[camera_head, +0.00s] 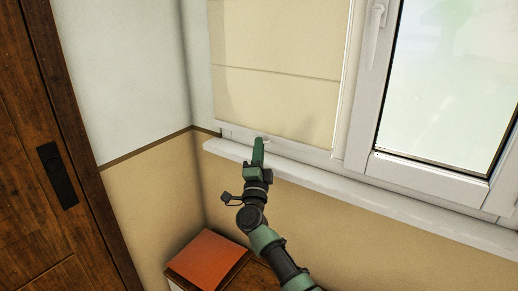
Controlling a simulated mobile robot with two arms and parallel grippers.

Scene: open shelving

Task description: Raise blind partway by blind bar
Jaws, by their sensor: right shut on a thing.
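A beige blind (285,55) hangs over the left window pane, lowered almost to the sill, with a horizontal seam across it. Its bottom edge with the blind bar lies just above the white frame, and my gripper covers part of that edge. My right gripper (258,148) reaches up from below, its green fingers closed at the blind's lower edge, shut on the blind bar. The exact contact is hidden behind the fingers. My left gripper is not in view.
A white window sill (400,212) runs below the window, close under my right gripper. A window handle (376,18) is on the right sash. An orange-topped box (207,259) stands below in the corner. A brown wooden door (50,110) is at left.

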